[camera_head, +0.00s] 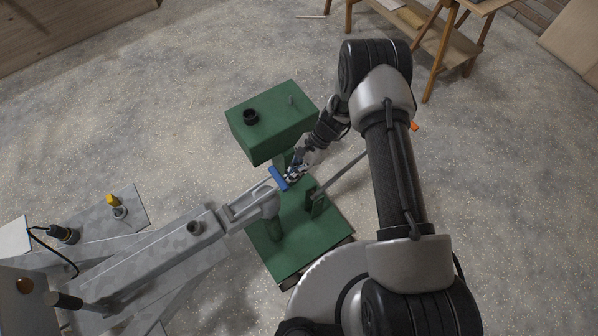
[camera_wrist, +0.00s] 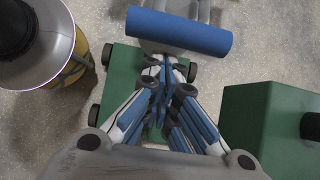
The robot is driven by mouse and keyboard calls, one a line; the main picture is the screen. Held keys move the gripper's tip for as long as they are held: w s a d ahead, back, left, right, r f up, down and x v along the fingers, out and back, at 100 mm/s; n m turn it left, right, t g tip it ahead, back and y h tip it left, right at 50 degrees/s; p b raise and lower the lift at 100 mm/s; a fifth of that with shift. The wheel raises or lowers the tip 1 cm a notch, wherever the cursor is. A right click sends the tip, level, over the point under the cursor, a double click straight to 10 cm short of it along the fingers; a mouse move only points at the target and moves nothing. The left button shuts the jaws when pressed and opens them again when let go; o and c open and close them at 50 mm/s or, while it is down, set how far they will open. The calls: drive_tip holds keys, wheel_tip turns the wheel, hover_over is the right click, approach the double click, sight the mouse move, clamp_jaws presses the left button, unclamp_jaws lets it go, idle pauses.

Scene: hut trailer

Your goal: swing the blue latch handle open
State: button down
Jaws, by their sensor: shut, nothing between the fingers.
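The blue latch handle (camera_head: 278,178) is a short bar at the end of the grey trailer tongue (camera_head: 240,205), above a green base. In the wrist view the handle (camera_wrist: 178,32) is a blue cylinder lying across the top middle, slightly tilted. My gripper (camera_head: 293,173) is right beside the handle on its right side. In the wrist view my gripper (camera_wrist: 163,72) has its blue-and-grey fingers together, with nothing between them. The fingertips are just below the handle in that picture; I cannot tell whether they touch it. The latch's joint is mostly hidden.
A green box (camera_head: 270,120) with a black knob stands behind the handle on the green base (camera_head: 298,240). A round yellow-sided object with a black top (camera_wrist: 45,45) fills the wrist view's upper left. A wooden table (camera_head: 440,45) stands back right. Open floor lies left of the box.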

drive_tip(key=shift+s+a+r, duration=0.1)
drive_tip(key=shift+a+r, duration=0.1)
drive_tip(key=shift+r, duration=0.15)
